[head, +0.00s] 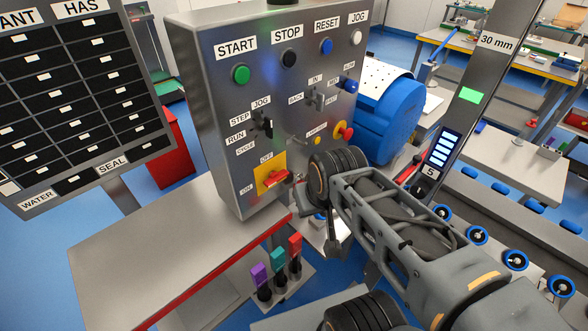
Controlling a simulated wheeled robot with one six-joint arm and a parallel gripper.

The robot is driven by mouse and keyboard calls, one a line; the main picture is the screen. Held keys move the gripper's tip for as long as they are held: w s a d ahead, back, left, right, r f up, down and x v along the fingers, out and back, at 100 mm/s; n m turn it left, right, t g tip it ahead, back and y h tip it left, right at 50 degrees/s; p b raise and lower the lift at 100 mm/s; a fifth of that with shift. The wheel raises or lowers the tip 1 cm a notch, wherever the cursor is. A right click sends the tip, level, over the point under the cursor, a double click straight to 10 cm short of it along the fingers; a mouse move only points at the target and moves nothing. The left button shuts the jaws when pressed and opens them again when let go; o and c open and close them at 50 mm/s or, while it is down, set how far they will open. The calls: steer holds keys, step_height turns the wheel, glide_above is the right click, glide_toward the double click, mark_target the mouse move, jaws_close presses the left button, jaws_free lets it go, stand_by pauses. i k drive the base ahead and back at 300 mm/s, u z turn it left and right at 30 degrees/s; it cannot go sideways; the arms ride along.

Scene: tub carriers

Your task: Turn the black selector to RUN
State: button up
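The black selector (266,124) is on the front of the grey control box (213,98), below the green START button. Labels JOG, STEP, RUN and CYCLE lie above and to the left of it. Its handle looks roughly upright, but which label it points at is too small to tell. My arm reaches in from the lower right, its elbow-like joint just right of the box's lower edge. A dark narrow part that looks like my gripper (336,245) hangs below that joint, right of and below the selector and apart from it. Its fingers cannot be made out.
The box also carries a yellow ON/OFF switch with a red handle (270,180), a red emergency button (345,132) and a second small selector (315,99). Purple, teal and red-topped items (278,258) stand below. A grey table (165,245) is in front; a blue drum (385,115) is behind.

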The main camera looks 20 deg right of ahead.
mark_target(266, 125)
steer(key=z, duration=1.6)
steer(key=k, duration=0.75)
steer(key=u, duration=1.6)
